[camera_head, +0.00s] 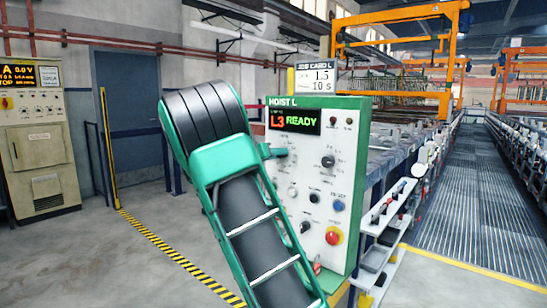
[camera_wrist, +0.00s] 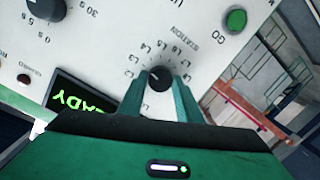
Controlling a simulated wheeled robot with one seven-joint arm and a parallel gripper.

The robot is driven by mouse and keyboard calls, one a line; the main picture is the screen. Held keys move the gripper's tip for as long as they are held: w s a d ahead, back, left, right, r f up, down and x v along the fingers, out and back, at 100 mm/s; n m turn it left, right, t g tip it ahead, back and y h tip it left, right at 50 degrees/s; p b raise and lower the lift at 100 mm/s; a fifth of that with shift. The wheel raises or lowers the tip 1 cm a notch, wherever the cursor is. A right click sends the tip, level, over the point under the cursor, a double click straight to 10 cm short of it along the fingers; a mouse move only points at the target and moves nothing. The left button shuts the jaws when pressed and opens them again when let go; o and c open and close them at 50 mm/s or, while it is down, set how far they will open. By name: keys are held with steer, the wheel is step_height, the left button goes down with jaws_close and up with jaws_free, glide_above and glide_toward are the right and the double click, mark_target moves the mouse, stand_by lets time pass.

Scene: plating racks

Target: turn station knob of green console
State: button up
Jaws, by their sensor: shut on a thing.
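The green console (camera_head: 357,135) stands in the middle of the head view, its white face toward me. Its display (camera_head: 294,121) reads "L3 READY" under the label "HOIST L". In the wrist view the station knob (camera_wrist: 159,79) is a small black round knob, with an arc of L-numbered marks and the word "STATION" beside it. My gripper (camera_wrist: 160,92) is shut on this knob, one green finger on each side. In the head view my gripper (camera_head: 275,152) reaches the left part of the face, and I cannot make out the knob there.
A black knob (camera_head: 328,161) and a red emergency button (camera_head: 334,236) sit on the same face. The wrist view shows a green GO button (camera_wrist: 236,19) and a larger black knob (camera_wrist: 46,8). A white shelf (camera_head: 395,215) stands right of the console. Open floor lies left.

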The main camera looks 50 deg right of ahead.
steer(key=m, duration=0.3)
steer(key=m+t, duration=0.1)
steer(key=m, duration=0.5)
steer(key=shift+f+t, duration=0.3)
steer(key=shift+w+a, duration=0.1)
stand_by(0.4)
steer(key=o, duration=1)
steer(key=shift+o, duration=0.2)
steer(key=shift+r+m+h, duration=0.1)
steer(key=shift+m+h, duration=0.2)
